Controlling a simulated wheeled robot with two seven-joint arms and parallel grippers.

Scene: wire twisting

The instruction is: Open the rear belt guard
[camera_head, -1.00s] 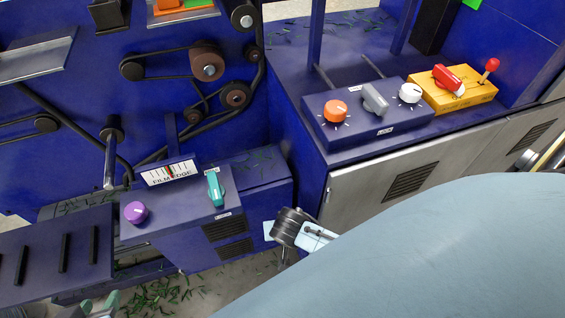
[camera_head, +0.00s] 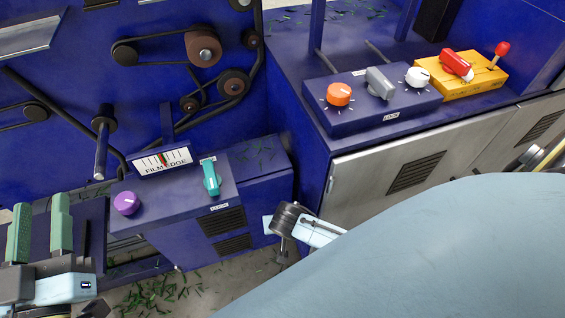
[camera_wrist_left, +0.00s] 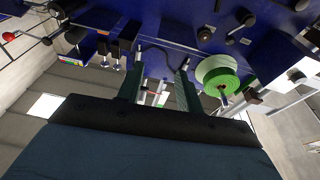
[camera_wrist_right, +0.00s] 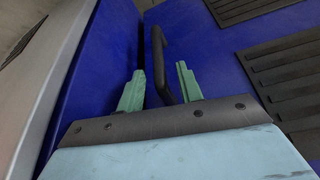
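In the right wrist view a blue panel (camera_wrist_right: 215,75) carries a black bar handle (camera_wrist_right: 158,62). It may be the belt guard; no label shows. My right gripper (camera_wrist_right: 160,88) is open, with the handle's lower end between its green fingers; whether they touch it I cannot tell. In the head view my right arm hides most of that gripper beside the small blue cabinet (camera_head: 267,205). My left gripper (camera_head: 41,228) is open and empty at the lower left. The left wrist view shows its fingers (camera_wrist_left: 158,88) apart, with the machine beyond.
Black vents (camera_wrist_right: 290,70) lie right of the handle. A grey cabinet door (camera_head: 375,165) stands right of my right wrist. Knob panels sit above: a purple knob (camera_head: 126,203), a teal switch (camera_head: 211,178) and an orange knob (camera_head: 339,94). Green scraps (camera_head: 160,292) litter the floor.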

